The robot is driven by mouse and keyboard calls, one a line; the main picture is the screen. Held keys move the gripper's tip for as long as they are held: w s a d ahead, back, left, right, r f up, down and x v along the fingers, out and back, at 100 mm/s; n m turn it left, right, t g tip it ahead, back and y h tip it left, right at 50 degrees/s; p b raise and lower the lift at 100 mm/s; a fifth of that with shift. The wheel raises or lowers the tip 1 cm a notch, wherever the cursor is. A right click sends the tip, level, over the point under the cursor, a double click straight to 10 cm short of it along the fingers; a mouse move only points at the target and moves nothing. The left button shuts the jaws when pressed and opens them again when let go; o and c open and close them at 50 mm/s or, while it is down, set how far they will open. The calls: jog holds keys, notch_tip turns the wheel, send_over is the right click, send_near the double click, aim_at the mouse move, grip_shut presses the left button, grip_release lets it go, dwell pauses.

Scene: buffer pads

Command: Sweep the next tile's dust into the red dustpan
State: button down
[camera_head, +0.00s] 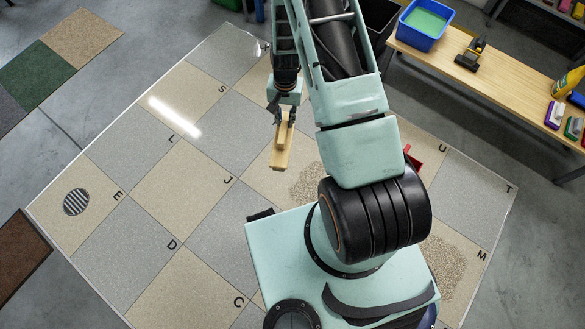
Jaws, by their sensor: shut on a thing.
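My gripper (284,117) is shut on a wooden hand brush (281,156), held over the tiled floor right of the letter J. I cannot tell whether the brush touches the floor. A brown patch of dust (306,186) lies on a beige tile just right of and below the brush, partly hidden by my arm. Another speckled dust patch (452,262) lies on the beige tile marked M at the lower right. The red dustpan (414,160) shows only in part behind my arm, near the tile marked U.
A round drain grate (76,201) sits in the left tile. The lettered tiles at left are clear.

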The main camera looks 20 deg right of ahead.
notch_tip(320, 180, down, 37)
jog(key=d+m+b, duration=0.2)
jog(key=m+b, duration=0.3)
jog(key=b, duration=1.4)
jog(key=shift+w+d+m+b, duration=0.4)
notch_tip(320, 180, down, 7)
jog(key=shift+f, duration=0.8)
jog(key=shift+s, duration=0.1)
